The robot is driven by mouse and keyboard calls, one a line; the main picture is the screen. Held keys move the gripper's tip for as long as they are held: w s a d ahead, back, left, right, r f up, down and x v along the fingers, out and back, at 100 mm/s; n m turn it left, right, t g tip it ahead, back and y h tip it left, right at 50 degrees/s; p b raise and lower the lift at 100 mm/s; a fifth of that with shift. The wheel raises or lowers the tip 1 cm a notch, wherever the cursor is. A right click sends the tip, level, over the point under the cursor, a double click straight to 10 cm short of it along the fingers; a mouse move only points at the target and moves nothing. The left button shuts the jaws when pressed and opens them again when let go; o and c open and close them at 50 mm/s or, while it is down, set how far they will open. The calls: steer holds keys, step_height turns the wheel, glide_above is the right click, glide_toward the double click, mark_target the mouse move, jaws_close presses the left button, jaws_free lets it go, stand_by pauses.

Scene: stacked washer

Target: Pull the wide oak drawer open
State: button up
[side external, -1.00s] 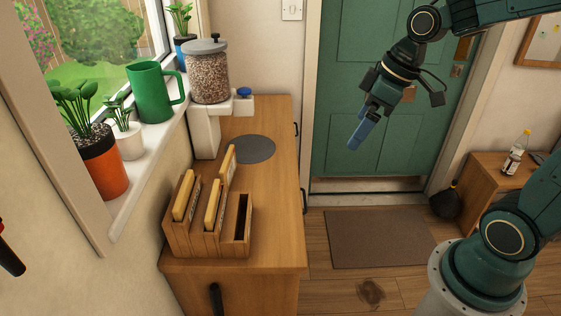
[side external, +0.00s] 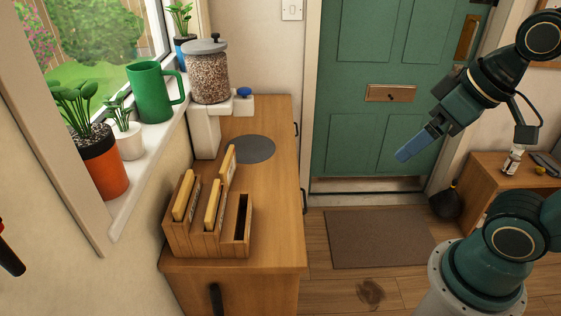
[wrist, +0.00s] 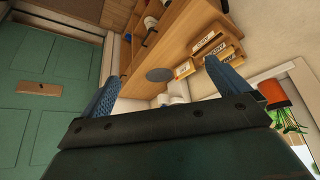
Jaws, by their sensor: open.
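The oak cabinet (side external: 272,205) stands along the window wall, and its drawer front faces right, almost edge-on in the side view. Two dark handles stick out from that front, a nearer one (side external: 304,201) and a farther one (side external: 296,129). I cannot tell which drawer is the wide one. In the wrist view the cabinet (wrist: 188,45) is tilted across the top, with a dark handle (wrist: 150,38) on its front. My gripper (side external: 403,156) is open and empty, in the air right of the cabinet, clear of the handles. Its blue fingers (wrist: 161,72) frame the wrist view.
A wooden card holder (side external: 185,239) and a grey disc (side external: 250,149) sit on the cabinet top. A green door (side external: 350,110) is behind my gripper. Floor with a brown mat (side external: 375,239) lies right of the cabinet. A low wooden cabinet (side external: 490,191) stands far right.

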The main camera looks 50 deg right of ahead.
steer(key=shift+w, duration=0.1)
steer(key=c, duration=0.7)
steer(key=shift+w, duration=0.5)
steer(key=c, duration=0.7)
steer(key=w+m, duration=0.1)
steer(key=w, duration=0.2)
steer(key=w+d+f+g, duration=0.1)
steer(key=w, duration=0.2)
steer(key=w+m, duration=0.1)
steer(key=w, duration=0.2)
steer(key=shift+w+d+f+m, duration=0.25)
steer(key=shift+w+d+m, duration=0.05)
steer(key=shift+w+d, duration=0.1)
steer(key=c, duration=0.4)
steer(key=m+g+y, duration=0.2)
steer(key=m+g, duration=0.1)
steer(key=m, duration=0.3)
glide_above(305, 198)
steer(key=s+d, duration=0.2)
steer(key=s+d+f+x, duration=0.1)
steer(key=s+d+x, duration=0.1)
steer(key=x, duration=1)
steer(key=s+d+x, duration=0.1)
steer(key=d+x, duration=0.1)
steer(key=x, duration=1)
steer(key=shift+s+d+f, duration=0.25)
steer(key=shift+f, duration=0.1)
steer(key=shift+d+x, duration=0.2)
steer(key=shift+x, duration=6.7)
